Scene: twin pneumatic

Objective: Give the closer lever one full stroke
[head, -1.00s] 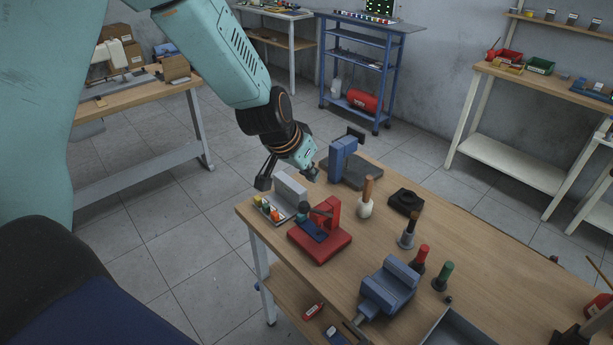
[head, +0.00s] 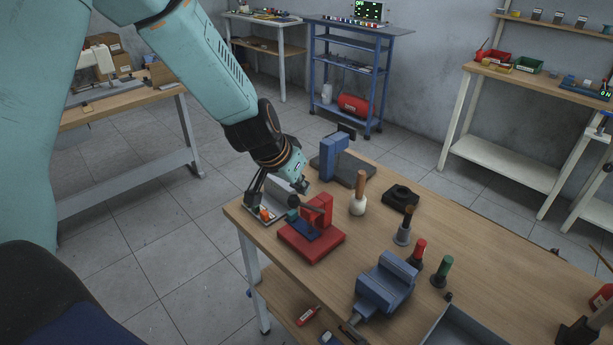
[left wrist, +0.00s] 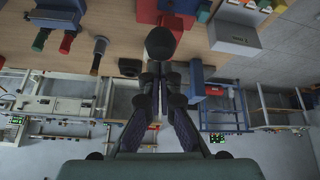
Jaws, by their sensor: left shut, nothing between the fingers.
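The red closer (head: 320,215) stands on its red base near the left end of the workbench. My left gripper (head: 252,200) is shut and empty, angled down beside the closer at the bench's left end. In the left wrist view its shut fingers (left wrist: 160,70) lie in line with a dark round knob (left wrist: 160,43); I cannot tell whether they touch it. The right gripper is not in view.
A grey block with small coloured pieces (head: 264,213) sits close to my left gripper. A blue press (head: 335,155) stands behind the closer. Wooden-handled tools, a black block (head: 400,198) and a blue vise (head: 385,285) stand to the right.

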